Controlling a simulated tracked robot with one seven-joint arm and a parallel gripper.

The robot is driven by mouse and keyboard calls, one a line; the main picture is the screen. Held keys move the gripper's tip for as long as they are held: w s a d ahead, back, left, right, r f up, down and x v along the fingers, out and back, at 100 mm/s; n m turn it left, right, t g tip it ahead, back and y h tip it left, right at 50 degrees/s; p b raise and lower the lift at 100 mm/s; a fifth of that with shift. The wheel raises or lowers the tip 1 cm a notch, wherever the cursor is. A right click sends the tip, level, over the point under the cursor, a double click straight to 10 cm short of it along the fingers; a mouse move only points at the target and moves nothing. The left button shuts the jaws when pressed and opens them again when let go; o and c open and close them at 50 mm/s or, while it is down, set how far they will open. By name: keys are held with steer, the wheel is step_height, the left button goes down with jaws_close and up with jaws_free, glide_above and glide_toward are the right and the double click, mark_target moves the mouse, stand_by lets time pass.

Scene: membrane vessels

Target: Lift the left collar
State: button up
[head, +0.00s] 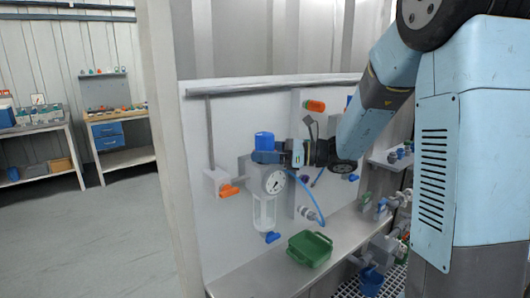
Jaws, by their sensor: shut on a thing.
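The left collar (264,140) is a blue cylinder on top of a grey regulator with a round gauge (274,182) and a clear bowl (264,214), mounted on the pale wall panel. My gripper (267,156) reaches in from the right and is shut on the collar's lower part. The fingers hide that part, so I cannot tell whether the collar touches the regulator body or is raised. The collar looks upright. Another blue part (349,101) shows to the right, mostly hidden behind my arm.
A blue hose (312,202) curves just right of the gauge. Orange handles (229,190) (315,105) stick out from the panel. A green tray (310,249) stands on the metal ledge (250,282) below. Workbenches stand far left, with clear floor before them.

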steer(key=c, duration=0.5)
steer(key=shift+r, duration=0.85)
steer(key=o, duration=1.4)
steer(key=shift+f, duration=0.1)
steer(key=s+d, duration=0.2)
steer(key=d, duration=1.1)
steer(key=shift+s+d, duration=0.2)
steer(key=shift+d, duration=0.05)
